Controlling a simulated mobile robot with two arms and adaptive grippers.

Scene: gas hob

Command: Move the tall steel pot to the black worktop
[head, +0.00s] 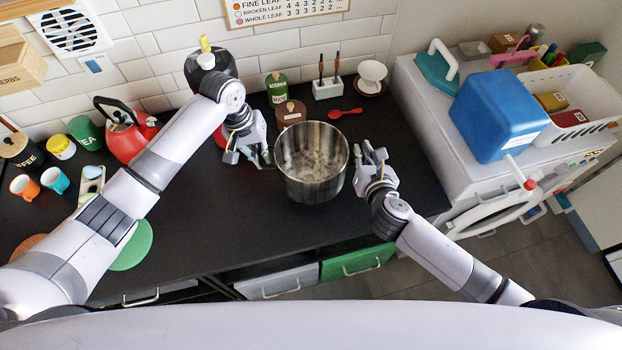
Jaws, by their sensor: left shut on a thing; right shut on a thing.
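The tall steel pot (311,178) is upright and open at the top, in the middle of the head view. The black worktop (215,225) lies beneath and around it. I cannot tell whether the pot's base touches the worktop or is held just above it. My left gripper (262,155) is shut at the pot's left side, and my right gripper (366,158) is shut at its right side. Both hold the pot by its sides, where the handles are hidden by the fingers. The pot's inside looks empty, with blurry reflections.
A red kettle (125,140) and several cups and canisters are at left. A white appliance with a blue box (500,112) is at right. Worktop in front is clear.

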